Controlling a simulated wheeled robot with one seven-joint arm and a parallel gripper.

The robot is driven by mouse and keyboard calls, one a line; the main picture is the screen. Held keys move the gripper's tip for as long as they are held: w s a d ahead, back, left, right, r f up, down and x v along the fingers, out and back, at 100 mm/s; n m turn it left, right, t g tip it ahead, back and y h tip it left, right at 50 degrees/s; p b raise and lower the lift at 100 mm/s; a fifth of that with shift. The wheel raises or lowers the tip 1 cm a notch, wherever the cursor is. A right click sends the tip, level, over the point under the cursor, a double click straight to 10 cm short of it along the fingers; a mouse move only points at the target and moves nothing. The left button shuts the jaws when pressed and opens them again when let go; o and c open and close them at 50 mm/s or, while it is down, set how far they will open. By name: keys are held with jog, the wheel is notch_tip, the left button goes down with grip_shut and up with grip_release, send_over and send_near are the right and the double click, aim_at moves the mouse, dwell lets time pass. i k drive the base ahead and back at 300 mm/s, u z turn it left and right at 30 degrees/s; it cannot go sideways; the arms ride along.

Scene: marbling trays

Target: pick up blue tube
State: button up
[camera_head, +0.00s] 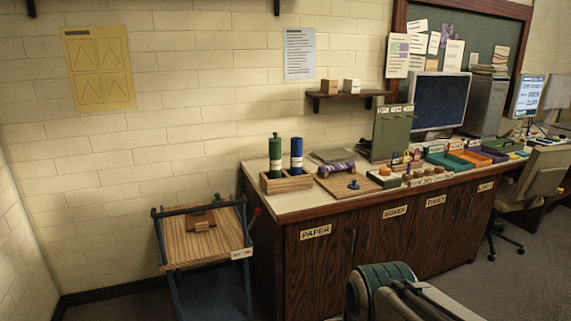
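The blue tube (297,154) stands upright at the back left of the counter, with a pale band around its lower part. It stands in a low wooden box (287,184), beside a dark green tube (275,152) on its left. The box wall hides the lower end of the blue tube. My gripper is not in view. A rounded green and grey part, probably of my arm, shows at the bottom, well below and right of the tube.
A purple patterned roll (336,168) lies right of the box, near a board with a small blue knob (353,184). Coloured trays and a monitor (440,101) stand farther right. A wooden-topped stand (204,242) is left of the counter. A shelf (348,95) hangs above.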

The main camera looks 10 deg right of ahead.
aim_at(295, 142)
jog(key=z, duration=0.25)
jog(key=i, duration=0.55)
jog(key=z, duration=0.45)
jog(key=i, duration=1.55)
jog(key=u, duration=0.7)
jog(key=i, duration=0.8)
jog(key=u, duration=0.5)
